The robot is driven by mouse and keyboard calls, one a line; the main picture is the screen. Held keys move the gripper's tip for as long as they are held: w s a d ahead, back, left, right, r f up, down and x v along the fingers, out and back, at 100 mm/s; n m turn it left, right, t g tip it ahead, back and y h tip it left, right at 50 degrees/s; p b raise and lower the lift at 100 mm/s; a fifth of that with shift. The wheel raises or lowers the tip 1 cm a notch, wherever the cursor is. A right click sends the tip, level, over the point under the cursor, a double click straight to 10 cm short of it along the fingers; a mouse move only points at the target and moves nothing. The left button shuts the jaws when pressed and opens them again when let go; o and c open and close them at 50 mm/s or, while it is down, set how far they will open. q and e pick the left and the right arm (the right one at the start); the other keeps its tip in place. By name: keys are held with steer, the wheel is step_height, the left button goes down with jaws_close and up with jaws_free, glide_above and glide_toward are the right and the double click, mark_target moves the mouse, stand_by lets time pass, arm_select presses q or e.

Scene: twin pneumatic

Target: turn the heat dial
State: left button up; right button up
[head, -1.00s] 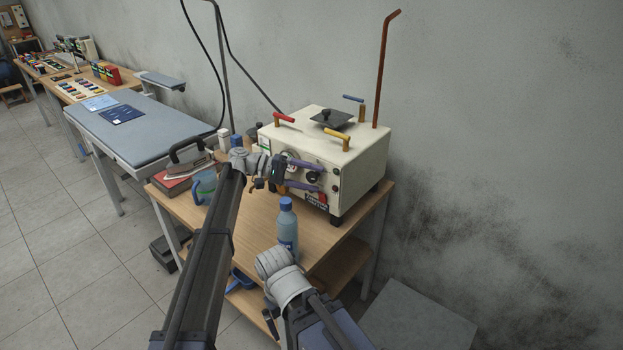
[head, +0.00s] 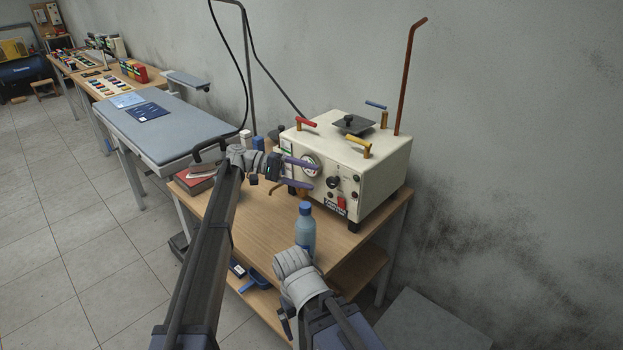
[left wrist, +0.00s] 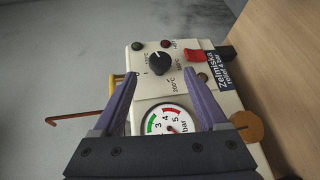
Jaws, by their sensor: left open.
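The heat dial, a black round knob (left wrist: 158,63), sits on the cream front panel among temperature marks, with a white pointer mark. In the head view the dial (head: 333,182) shows just right of my left gripper (head: 317,176). The gripper's two purple fingers are open, with nothing between them. In the left wrist view the dial lies ahead of and between the fingertips (left wrist: 160,76), apart from them as far as I can tell.
A pressure gauge (left wrist: 167,121) and a red switch (left wrist: 196,51) sit near the dial. The steam box (head: 381,172) stands on a wooden table (head: 240,238). A blue-capped bottle (head: 305,230) stands in front of it. A padded ironing table (head: 165,130) is at left.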

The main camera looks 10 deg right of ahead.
mark_target(329, 184)
arm_select(q)
steer(key=d+n+t+h+b, duration=0.1)
steer(key=d+b, duration=0.1)
steer(key=b, duration=0.1)
steer(key=s+d+f+n+t+h+b, duration=0.1)
steer(key=n+h+b, duration=0.1)
steer(key=b, duration=0.1)
steer(key=s+d+n+t+h+b, duration=0.1)
steer(key=d+n+h+b, duration=0.1)
steer(key=b, duration=0.2)
steer(key=shift+s+d+f+t, duration=0.25)
steer(key=shift+d+f+t, duration=0.05)
steer(key=shift+f, duration=0.1)
stand_by(0.3)
jaws_close()
stand_by(0.5)
